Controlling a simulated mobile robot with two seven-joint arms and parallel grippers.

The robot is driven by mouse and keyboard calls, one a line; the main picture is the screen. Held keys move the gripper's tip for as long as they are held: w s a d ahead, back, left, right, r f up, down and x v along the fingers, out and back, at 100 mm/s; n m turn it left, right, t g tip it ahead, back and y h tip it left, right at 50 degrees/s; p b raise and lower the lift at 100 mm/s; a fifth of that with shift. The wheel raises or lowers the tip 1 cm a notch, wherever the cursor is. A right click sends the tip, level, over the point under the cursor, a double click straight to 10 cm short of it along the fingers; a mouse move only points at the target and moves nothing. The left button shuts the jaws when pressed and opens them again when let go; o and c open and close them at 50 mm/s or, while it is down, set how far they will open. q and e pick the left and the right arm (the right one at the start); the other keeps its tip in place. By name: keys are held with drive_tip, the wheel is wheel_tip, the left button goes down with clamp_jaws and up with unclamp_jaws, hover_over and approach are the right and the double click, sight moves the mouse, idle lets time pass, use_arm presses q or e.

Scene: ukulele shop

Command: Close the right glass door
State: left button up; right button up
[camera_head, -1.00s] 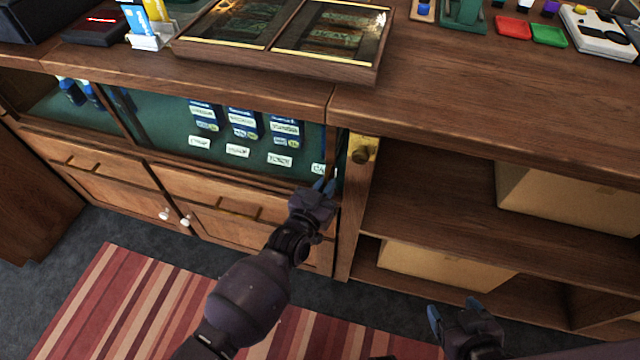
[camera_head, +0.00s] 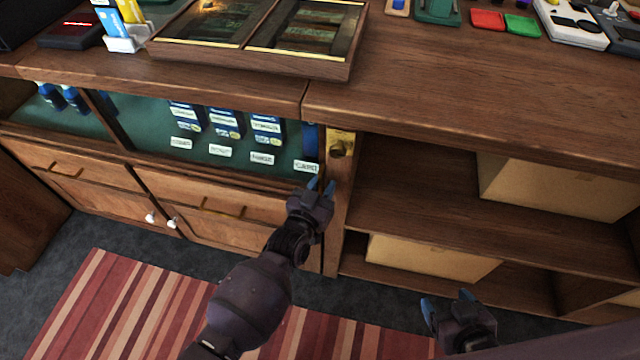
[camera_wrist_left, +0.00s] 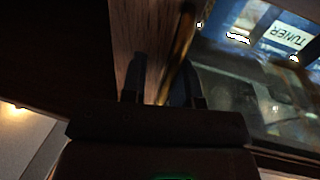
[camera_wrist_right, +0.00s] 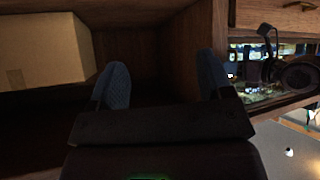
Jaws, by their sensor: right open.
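The right glass door (camera_head: 225,130) is in the low front of the wooden counter in the head view, with blue packs and white labels behind it. Its glass is hard to see. It also seems to show as reflective glass (camera_wrist_left: 235,90) in the left wrist view. My left gripper (camera_head: 321,185) is at the lower right end of the display opening, beside the wooden post. In the left wrist view its fingers (camera_wrist_left: 160,85) stand partly apart, with wood visible between them; contact with the door cannot be told. My right gripper (camera_head: 448,308) is open and empty before the shelves.
A brass knob-like fitting (camera_head: 341,143) is on the post right of the display. Open shelves to the right hold cardboard boxes (camera_head: 560,188). Drawers (camera_head: 215,203) and cupboards lie below the display. A framed case (camera_head: 250,62) lies on the countertop. A striped rug (camera_head: 115,310) covers the floor.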

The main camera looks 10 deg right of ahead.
use_arm(q)
drive_tip(key=shift+o, duration=0.2)
drive_tip(key=shift+w+a, duration=0.1)
drive_tip(key=shift+s+a, duration=0.15)
drive_tip(key=shift+s, duration=0.1)
drive_tip(key=p+v, duration=0.1)
drive_tip(key=v, duration=0.9)
drive_tip(key=shift+p, duration=0.4)
drive_tip(key=shift+s+a, duration=0.1)
drive_tip(key=shift+f, duration=0.1)
